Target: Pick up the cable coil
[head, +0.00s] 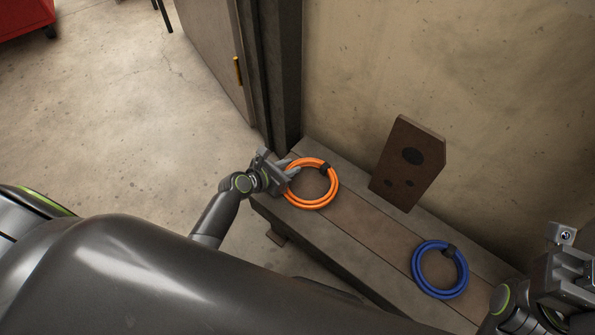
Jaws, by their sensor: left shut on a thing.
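An orange cable coil (322,203) with a dark strap is at the left end of a wooden bench (349,222). My left gripper (289,171) is shut on the coil's left rim. I cannot tell whether the coil touches the bench or is just above it. A blue cable coil (463,276) with a dark strap lies on the bench farther right. My right arm shows at the lower right, and the fingertips of my right gripper are not clearly visible.
A brown wooden board (408,163) with dark round holes stands on the bench near the wall (450,80). A door (212,45) with a brass handle is at the upper left. Open concrete floor (120,110) lies left of the bench.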

